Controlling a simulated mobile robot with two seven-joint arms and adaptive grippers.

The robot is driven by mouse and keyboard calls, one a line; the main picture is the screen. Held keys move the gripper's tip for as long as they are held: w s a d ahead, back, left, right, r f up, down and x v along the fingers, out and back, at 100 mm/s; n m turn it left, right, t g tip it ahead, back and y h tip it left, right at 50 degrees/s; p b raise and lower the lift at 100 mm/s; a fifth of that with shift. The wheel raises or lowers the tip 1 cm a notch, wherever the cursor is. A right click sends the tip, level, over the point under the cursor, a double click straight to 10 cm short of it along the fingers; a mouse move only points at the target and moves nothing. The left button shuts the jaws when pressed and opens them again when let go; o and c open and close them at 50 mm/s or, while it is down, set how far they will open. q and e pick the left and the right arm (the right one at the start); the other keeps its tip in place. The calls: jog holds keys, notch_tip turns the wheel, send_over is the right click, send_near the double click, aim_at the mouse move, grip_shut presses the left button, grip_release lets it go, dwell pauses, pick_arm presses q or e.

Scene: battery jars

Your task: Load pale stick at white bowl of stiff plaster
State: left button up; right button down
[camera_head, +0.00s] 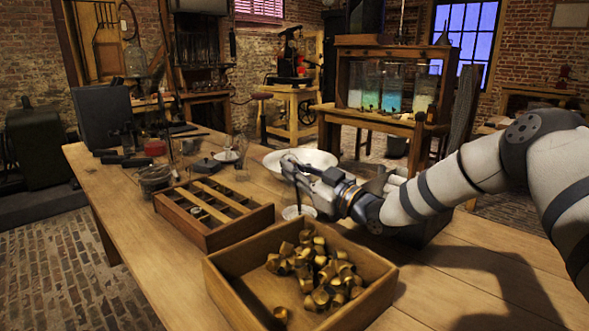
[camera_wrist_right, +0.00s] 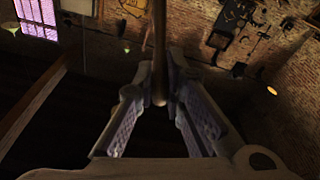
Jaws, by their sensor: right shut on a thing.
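A wide white bowl (camera_head: 322,158) stands on the table, partly hidden behind my right gripper (camera_head: 290,167). In the right wrist view, a thin stick (camera_wrist_right: 160,50), brownish in this dim light, stands between the fingertips of my right gripper (camera_wrist_right: 160,85). The gripper is shut on it. In the head view the gripper is at the bowl's near left side; I cannot tell whether the stick touches the bowl or plaster. The bowl's contents are not clear. A smaller white dish (camera_head: 299,212) sits below the gripper. My left gripper is not in view.
A wooden crate of brass-coloured caps (camera_head: 225,290) stands in front, next to a divided wooden tray (camera_head: 240,228). Small tools, a red tin (camera_head: 155,148) and glassware lie on the left. Behind, a stand holds several jars of coloured liquid (camera_head: 392,90).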

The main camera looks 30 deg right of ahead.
notch_tip(320, 180, up, 7)
jog(key=shift+p, duration=1.1)
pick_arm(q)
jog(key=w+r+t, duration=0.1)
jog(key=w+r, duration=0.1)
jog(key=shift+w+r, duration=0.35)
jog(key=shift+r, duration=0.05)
pick_arm(e)
jog(key=shift+f, duration=0.25)
